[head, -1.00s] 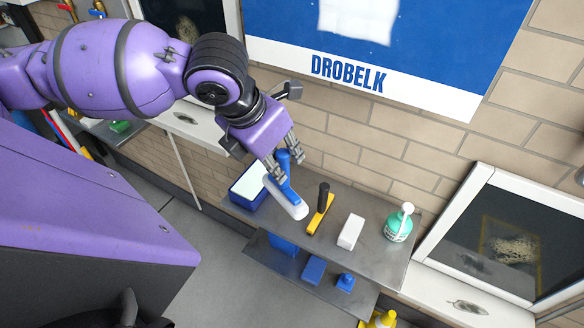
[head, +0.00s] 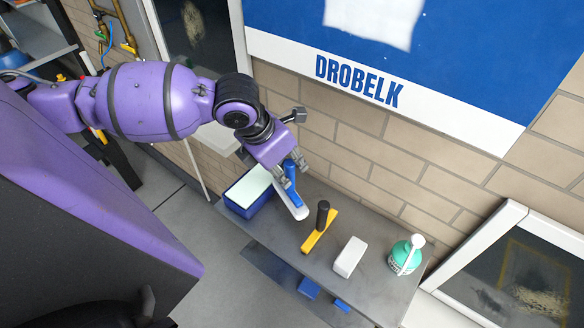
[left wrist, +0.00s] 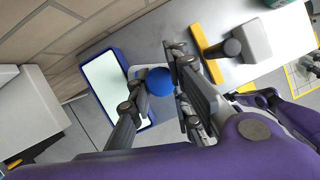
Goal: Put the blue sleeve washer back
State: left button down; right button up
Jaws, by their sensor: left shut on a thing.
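The blue sleeve washer has a blue upright handle (head: 291,176) and a long white sleeve (head: 294,208) below it. My left gripper (head: 288,168) is shut on the handle. The washer is over the grey metal shelf (head: 280,250), between the blue tray and the yellow tool; I cannot tell whether it touches the shelf. In the left wrist view the round blue handle top (left wrist: 159,82) shows between the fingers, and the gripper hides most of the sleeve.
A blue tray (head: 238,208) with a pale top stands close left of the washer. A yellow tool with a black handle (head: 322,216), a white block (head: 349,257) and a green bottle (head: 404,258) stand to the right. Blue items lie on a lower shelf. A brick wall is behind.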

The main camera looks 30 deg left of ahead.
pick_arm(q)
jog(key=shift+s+d+r, duration=0.2)
jog(key=shift+s+d, duration=0.1)
jog(key=shift+s, duration=0.35)
jog(key=shift+w+a+f, duration=0.2)
jog(key=shift+w+a, duration=0.05)
jog(key=shift+w, duration=0.05)
jog(key=shift+w+f, duration=0.15)
jog(key=shift+f, duration=0.25)
jog(key=shift+s+d+f, duration=0.1)
jog(key=shift+s, duration=0.1)
jog(key=c, duration=1.7)
grip_release()
jog(key=shift+w, duration=0.1)
jog(key=shift+o, duration=0.4)
jog(key=shift+r, duration=0.4)
jog(key=p+v, duration=0.2)
jog(key=v, duration=1)
pick_arm(e)
jog(key=shift+w+a+r, duration=0.1)
jog(key=shift+w+r, duration=0.1)
jog(key=shift+r, duration=0.3)
jog(key=shift+w+a+r, duration=0.1)
jog(key=shift+w+r, duration=0.05)
jog(key=shift+r, duration=0.3)
pick_arm(q)
jog(key=shift+r, duration=0.1)
